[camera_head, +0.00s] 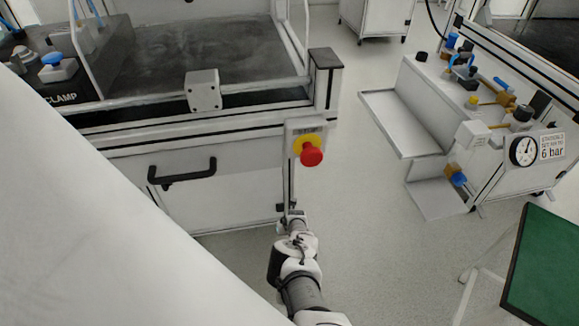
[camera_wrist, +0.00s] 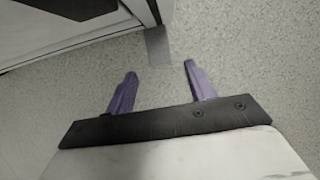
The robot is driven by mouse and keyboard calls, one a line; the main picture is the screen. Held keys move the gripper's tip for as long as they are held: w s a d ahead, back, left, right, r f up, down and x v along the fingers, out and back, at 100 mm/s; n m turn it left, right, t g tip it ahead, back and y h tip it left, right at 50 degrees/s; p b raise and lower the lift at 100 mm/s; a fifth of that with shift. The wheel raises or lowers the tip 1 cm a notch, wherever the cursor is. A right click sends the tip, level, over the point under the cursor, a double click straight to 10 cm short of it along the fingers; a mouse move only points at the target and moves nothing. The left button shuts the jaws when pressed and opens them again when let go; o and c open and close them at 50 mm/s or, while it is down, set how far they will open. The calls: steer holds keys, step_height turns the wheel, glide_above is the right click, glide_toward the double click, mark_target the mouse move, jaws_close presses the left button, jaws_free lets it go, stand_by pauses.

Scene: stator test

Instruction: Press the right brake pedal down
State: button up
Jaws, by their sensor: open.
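In the wrist view, a flat grey plate (camera_wrist: 158,46) juts out over the floor at the cabinet's lower corner; it looks like the brake pedal, but I cannot be sure. My gripper (camera_wrist: 160,70) is open and empty, its two purple fingers apart. The plate lies just ahead of the gap between the fingertips. I cannot tell whether they touch or how high they are above it. In the head view, my gripper end (camera_head: 292,214) is low by the right corner of the test bench (camera_head: 240,190). No pedal is clearly visible there.
A red emergency stop button (camera_head: 311,152) and a black handle (camera_head: 182,172) stick out from the bench front above my arm. A pneumatic unit with a gauge (camera_head: 523,151) stands at right, near a green panel (camera_head: 545,265). The floor between is clear.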

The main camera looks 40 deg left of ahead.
steer(key=shift+b+x, duration=2.3)
steer(key=shift+b, duration=0.25)
